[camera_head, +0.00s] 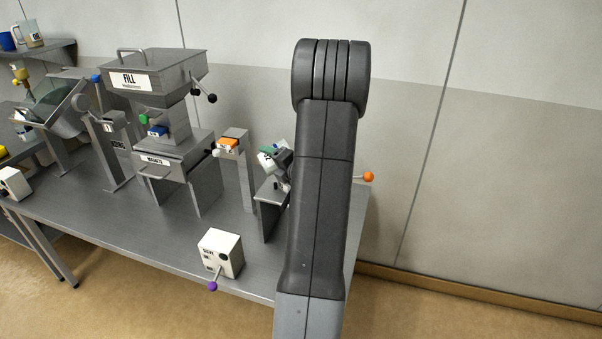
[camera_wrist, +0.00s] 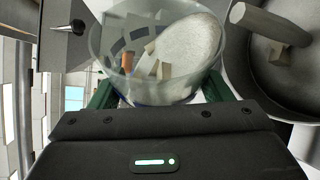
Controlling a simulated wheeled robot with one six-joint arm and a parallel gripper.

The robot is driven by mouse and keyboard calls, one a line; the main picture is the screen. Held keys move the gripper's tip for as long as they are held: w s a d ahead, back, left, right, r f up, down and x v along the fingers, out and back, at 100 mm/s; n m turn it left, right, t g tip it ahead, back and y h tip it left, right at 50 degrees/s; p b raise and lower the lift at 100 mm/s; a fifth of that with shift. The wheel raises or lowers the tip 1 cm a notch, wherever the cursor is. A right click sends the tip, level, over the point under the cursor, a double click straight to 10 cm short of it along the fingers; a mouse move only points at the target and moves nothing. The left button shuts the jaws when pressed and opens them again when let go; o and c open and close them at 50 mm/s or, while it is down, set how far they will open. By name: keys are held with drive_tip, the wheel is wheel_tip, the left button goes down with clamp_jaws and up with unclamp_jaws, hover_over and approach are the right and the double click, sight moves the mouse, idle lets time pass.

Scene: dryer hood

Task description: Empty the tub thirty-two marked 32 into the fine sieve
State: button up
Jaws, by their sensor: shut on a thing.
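My gripper (camera_wrist: 160,92) is shut on a clear tub in the wrist view, its green fingers on either side of the wall. The tub (camera_wrist: 103,48) holds pale powder and several small pieces, one of them orange-brown. The contents lie unevenly, so the tub looks tilted. No number 32 is readable. A round grey vessel (camera_wrist: 234,72) is beside the tub on the right, with a pale rod and a block in it. I cannot tell whether it is the fine sieve. In the head view my arm hides most of the gripper (camera_head: 282,160) and the area behind it.
A grey hopper marked FILL (camera_head: 155,70) stands on the metal bench (camera_head: 185,232). A white box with a purple-knobbed lever (camera_head: 220,252) sits at the bench's front. An orange-knobbed lever (camera_head: 368,177) sticks out right of my arm. The bench around the white box is clear.

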sight(285, 143)
drive_tip(key=shift+w+d+r+m+y+p, duration=0.3)
drive_tip(key=shift+d+r+m+p, duration=0.35)
drive_tip(key=shift+p, duration=0.6)
drive_tip(key=shift+w+d+f+m+y+p, duration=0.1)
drive_tip(key=shift+d+f+m+y+p, duration=0.25)
drive_tip(key=shift+m, duration=0.5)
idle(0.7)
drive_tip(key=shift+w+d+r+m+t+y, duration=0.15)
drive_tip(key=shift+d+r+m+t, duration=0.1)
drive_tip(key=shift+r+m, duration=0.4)
drive_tip(key=shift+w+d+r+m+t+y, duration=0.15)
drive_tip(key=shift+r+m, duration=0.25)
drive_tip(key=shift+r, duration=0.45)
drive_tip(key=shift+d+r+m+t+y, duration=0.15)
drive_tip(key=shift+d+r+m+t, duration=0.15)
drive_tip(key=shift+r+m, duration=0.35)
idle(0.6)
drive_tip(key=shift+r, duration=0.15)
